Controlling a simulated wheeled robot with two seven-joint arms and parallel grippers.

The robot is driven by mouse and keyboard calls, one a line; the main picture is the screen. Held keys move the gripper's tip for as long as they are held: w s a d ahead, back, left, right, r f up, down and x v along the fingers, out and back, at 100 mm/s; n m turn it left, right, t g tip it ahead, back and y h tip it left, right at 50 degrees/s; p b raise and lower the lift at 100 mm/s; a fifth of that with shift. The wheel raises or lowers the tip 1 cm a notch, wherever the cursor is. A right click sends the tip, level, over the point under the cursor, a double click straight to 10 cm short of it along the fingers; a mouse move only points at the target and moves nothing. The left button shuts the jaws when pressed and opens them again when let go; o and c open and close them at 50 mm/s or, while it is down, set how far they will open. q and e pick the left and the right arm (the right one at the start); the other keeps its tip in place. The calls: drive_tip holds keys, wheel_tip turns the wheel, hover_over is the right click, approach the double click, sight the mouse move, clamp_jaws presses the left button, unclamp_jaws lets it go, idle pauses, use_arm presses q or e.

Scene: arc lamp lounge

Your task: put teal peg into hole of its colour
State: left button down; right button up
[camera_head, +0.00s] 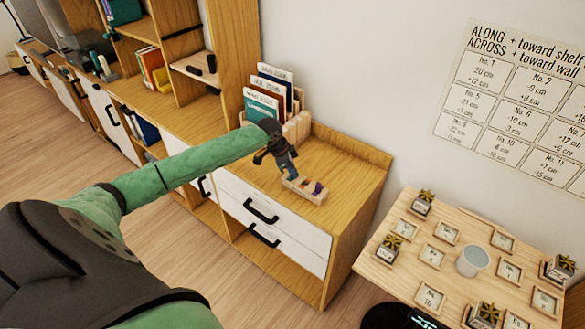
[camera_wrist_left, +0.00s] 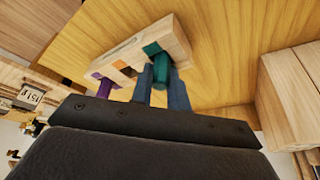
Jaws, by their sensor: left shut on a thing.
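A small pale wooden peg block (camera_head: 308,193) lies on top of the wooden cabinet. It also shows in the left wrist view (camera_wrist_left: 176,38), with coloured patches along it, one orange (camera_wrist_left: 125,41) and one teal (camera_wrist_left: 151,48). My left gripper (camera_head: 287,172) points down at the block's left end. In the left wrist view its fingers (camera_wrist_left: 161,92) are shut on the teal peg (camera_wrist_left: 160,72). The peg is in line with the teal patch; I cannot tell whether its end is in the hole. A purple peg (camera_wrist_left: 104,82) stands at the block's other end, also in the head view (camera_head: 318,187).
A file holder with cards (camera_head: 270,95) stands behind my gripper on the cabinet (camera_head: 350,165). The cabinet top right of the block is clear. A separate table (camera_head: 390,262) at the right holds a cup (camera_head: 472,261) and several numbered tiles.

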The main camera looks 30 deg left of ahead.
use_arm(q)
drive_tip(key=shift+s+f, duration=0.2)
drive_tip(key=shift+f, duration=0.35)
use_arm(e)
drive_tip(key=shift+d, duration=0.15)
